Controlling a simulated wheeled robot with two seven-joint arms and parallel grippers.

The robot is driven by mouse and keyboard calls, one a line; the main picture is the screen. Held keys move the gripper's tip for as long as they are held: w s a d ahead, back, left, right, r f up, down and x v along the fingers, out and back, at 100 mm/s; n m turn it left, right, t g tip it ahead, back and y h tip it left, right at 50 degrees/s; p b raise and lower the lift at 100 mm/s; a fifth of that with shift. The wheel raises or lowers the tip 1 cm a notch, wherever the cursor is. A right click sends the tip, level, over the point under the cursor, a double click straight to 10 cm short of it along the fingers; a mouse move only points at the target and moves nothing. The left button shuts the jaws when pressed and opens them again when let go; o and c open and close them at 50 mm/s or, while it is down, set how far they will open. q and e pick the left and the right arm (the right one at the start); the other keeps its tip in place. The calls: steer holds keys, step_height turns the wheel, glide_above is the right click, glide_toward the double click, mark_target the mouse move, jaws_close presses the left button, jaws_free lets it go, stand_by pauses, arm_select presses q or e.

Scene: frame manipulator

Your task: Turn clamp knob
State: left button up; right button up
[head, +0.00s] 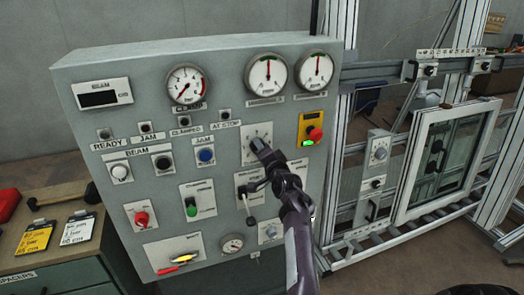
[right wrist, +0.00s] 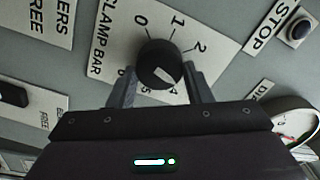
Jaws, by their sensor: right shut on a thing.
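The clamp knob (right wrist: 160,62) is a round black knob with a white pointer mark, on a white plate (right wrist: 108,50) lettered CLAMP BAR with numbers around it. In the right wrist view the mark lies on the knob's lower right side, towards the partly hidden lower numbers. My right gripper (right wrist: 162,82) is shut on the knob, one finger on each side. In the head view my right gripper (head: 258,147) reaches up to the plate (head: 257,130) on the panel and covers most of the knob. My left gripper is not in view.
The grey control panel (head: 230,55) carries gauges, buttons and switches close around my gripper. A red stop button (head: 315,133) is to the right, and a black lever (head: 251,220) is below. A framed window rig (head: 445,160) stands at right; a bench (head: 75,262) at lower left.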

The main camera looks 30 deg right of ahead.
steer(key=m, duration=0.5)
steer(key=shift+f, duration=0.15)
steer(key=shift+m, duration=0.4)
steer(key=o, duration=1)
